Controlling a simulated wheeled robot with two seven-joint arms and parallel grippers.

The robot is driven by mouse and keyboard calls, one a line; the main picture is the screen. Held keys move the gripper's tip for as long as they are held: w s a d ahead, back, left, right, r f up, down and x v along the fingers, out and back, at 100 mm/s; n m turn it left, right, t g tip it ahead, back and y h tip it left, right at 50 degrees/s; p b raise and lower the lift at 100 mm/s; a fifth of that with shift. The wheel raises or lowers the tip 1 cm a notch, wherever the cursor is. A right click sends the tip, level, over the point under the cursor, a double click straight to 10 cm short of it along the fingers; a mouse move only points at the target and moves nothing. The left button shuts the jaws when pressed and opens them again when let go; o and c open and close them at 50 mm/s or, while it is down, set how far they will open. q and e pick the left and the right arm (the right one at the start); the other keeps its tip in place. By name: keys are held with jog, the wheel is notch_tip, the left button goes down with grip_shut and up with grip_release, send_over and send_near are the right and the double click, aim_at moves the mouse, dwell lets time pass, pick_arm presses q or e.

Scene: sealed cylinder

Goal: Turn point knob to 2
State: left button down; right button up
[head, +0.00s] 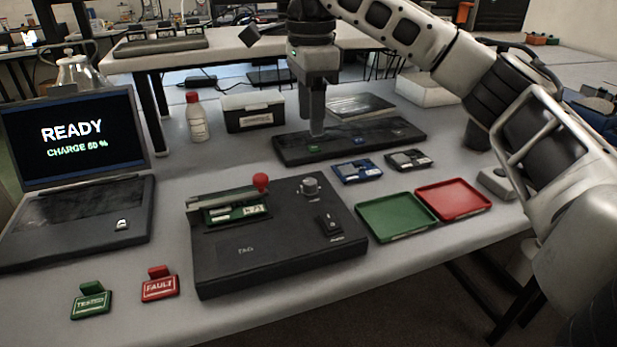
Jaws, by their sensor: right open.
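The knob (310,188) is a small round grey dial on the top right of a black test box (270,255). Its markings are too small to read, so I cannot tell its setting. My right gripper (317,128) points straight down over the black mat (405,134) behind the box, farther back than the knob and apart from it. It is open and nothing shows in it. My left gripper is out of view.
The box also carries a red-ball lever (261,182) and a rocker switch (328,224). A laptop (75,130) reads READY, CHARGE 60 %. Green (397,217) and red (453,198) trays lie right of the box. A bottle (197,120) stands behind it.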

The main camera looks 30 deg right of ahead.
aim_at(310, 181)
notch_tip(310, 181, down, 12)
jog(key=shift+f+b, duration=0.25)
jog(key=shift+b, duration=0.05)
jog(key=c, duration=1)
